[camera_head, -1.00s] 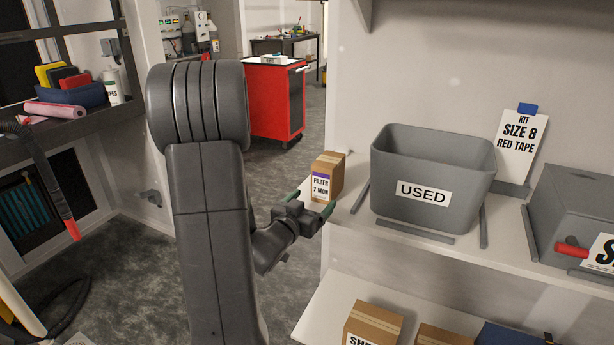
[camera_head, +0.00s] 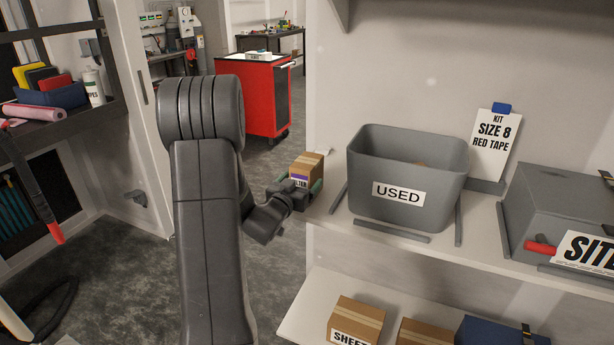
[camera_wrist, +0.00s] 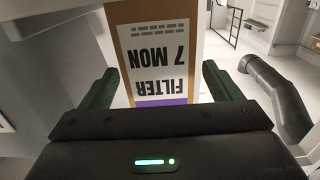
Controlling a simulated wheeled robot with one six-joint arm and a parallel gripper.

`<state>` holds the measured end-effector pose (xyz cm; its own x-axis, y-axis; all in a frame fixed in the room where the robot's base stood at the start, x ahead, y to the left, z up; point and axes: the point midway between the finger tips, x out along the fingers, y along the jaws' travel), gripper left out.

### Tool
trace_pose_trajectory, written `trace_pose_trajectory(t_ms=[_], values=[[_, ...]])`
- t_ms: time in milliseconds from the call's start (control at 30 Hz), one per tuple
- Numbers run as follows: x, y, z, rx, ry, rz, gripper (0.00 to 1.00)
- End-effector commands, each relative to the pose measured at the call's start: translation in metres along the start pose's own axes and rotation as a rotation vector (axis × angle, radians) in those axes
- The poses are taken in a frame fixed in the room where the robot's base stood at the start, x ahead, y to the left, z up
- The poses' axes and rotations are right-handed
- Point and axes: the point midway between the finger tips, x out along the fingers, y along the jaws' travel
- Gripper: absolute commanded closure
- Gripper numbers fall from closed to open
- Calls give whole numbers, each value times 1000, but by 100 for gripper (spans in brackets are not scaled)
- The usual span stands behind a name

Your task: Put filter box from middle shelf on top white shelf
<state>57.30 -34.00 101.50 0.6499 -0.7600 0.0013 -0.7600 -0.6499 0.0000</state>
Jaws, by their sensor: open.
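The filter box (camera_head: 309,163) is a small brown cardboard box at the left end of the white middle shelf (camera_head: 480,239). Its white and purple label is partly hidden by my gripper (camera_head: 300,184). In the wrist view the box (camera_wrist: 158,50) shows its label upside down, reading "FILTER 7 MON". My gripper (camera_wrist: 161,88) is open, with one green finger on each side of the box. A gap shows between the right finger and the box. The left finger is very close, and I cannot tell whether it touches. The top shelf's upper surface is not in view.
A grey bin marked "USED" (camera_head: 398,226) stands right of the box, with a grey case (camera_head: 560,205) farther right. A bracket (camera_head: 341,12) shows at the top edge. A lower shelf (camera_head: 312,299) holds several boxes. Open floor lies to the left.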

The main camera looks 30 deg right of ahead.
Motion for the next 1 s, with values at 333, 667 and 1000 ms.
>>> trace_pose_trajectory(t_ms=[333, 667, 1000], values=[[33, 0, -4, 0, -1, -1, 15], [32, 0, -4, 0, -1, 0, 51], [32, 0, -5, 1, 1, 0, 73]])
